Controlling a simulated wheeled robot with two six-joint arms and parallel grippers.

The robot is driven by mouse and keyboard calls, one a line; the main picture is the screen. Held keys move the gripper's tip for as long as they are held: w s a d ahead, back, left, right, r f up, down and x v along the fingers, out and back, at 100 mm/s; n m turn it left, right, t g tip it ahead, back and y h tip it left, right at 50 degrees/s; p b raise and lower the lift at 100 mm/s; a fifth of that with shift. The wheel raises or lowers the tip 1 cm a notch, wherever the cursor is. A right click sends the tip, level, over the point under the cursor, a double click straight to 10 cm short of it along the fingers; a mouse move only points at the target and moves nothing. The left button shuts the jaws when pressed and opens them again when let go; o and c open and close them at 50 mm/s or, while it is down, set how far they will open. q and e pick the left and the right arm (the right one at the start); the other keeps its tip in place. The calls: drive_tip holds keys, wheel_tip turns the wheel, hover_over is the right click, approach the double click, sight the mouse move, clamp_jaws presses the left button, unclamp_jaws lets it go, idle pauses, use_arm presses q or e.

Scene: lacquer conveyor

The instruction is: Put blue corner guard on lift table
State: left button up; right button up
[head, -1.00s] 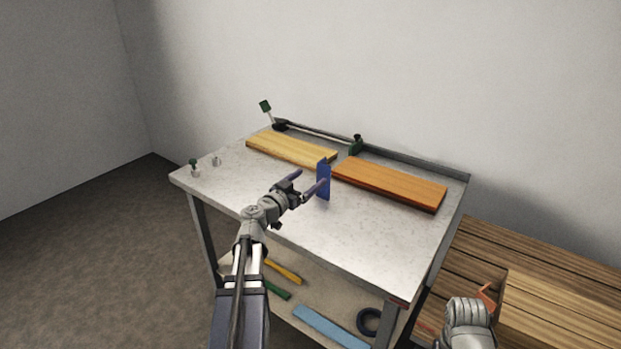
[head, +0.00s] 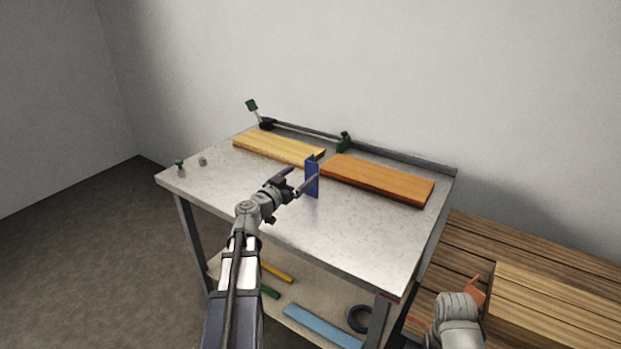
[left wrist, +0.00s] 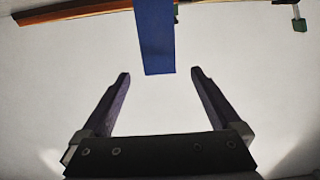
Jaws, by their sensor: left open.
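The blue corner guard (head: 311,179) stands upright on the speckled grey tabletop (head: 345,222), in front of the gap between two boards. I cannot tell whether this table is the lift table. My left gripper (head: 304,176) is open and empty, close to the guard from the front left in the head view. In the left wrist view the guard (left wrist: 155,38) lies ahead, centred between the two spread fingers (left wrist: 160,75), its near end about level with their tips. No contact is visible.
A pale yellow board (head: 278,147) and an orange-brown board (head: 378,179) lie at the table's back, near a clamp bar (head: 303,130). Two small fittings (head: 180,168) stand at the left corner. A wooden slatted platform (head: 480,238) is at right. The front tabletop is clear.

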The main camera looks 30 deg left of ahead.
use_arm(q)
drive_tip(key=w, duration=0.5)
drive_tip(key=shift+d+f, duration=0.15)
drive_tip(key=shift+d, duration=0.1)
drive_tip(key=shift+s, duration=0.1)
drive_tip(key=shift+c, duration=0.2)
clamp_jaws()
wheel_tip(320, 180, up, 14)
drive_tip(key=p, duration=1.4)
hover_over(311, 167)
drive_tip(key=s, duration=0.1)
drive_tip(key=shift+s+a, duration=0.1)
drive_tip(key=shift+s, duration=0.05)
